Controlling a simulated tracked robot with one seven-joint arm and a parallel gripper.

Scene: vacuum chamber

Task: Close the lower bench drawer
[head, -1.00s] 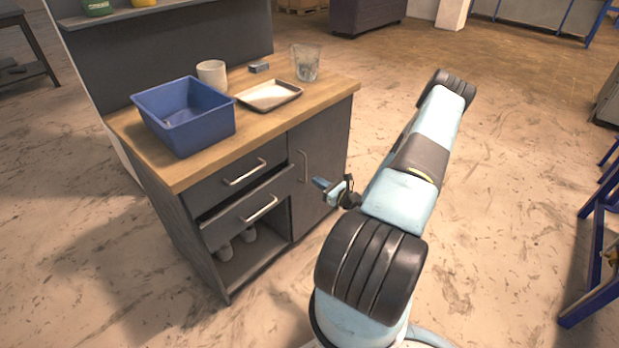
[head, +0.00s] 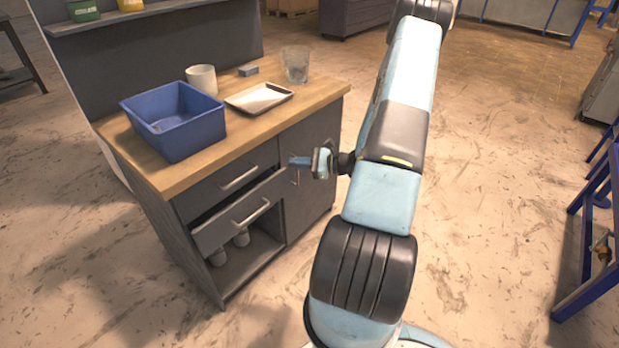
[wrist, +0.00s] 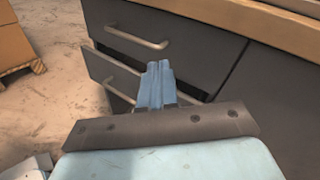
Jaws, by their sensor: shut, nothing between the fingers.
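The lower bench drawer (head: 228,226) stands pulled partly out of the dark grey bench, with a dark gap above its front. Its metal bar handle (head: 251,213) faces outward. My gripper (head: 293,161) is shut and empty, in front of the bench, to the right of the drawer and higher in the head view. In the wrist view my blue fingers (wrist: 158,84) are together and overlap part of the lower drawer (wrist: 112,75), hiding some of it. I cannot tell whether they touch it; they look apart in the head view.
The upper drawer (head: 215,195) looks shut. A cupboard door (head: 318,150) is to its right. An open shelf (head: 250,265) with white cups is below. A blue bin (head: 195,135), a white mug (head: 201,79), a tray (head: 258,98) and a glass (head: 295,65) stand on the worktop.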

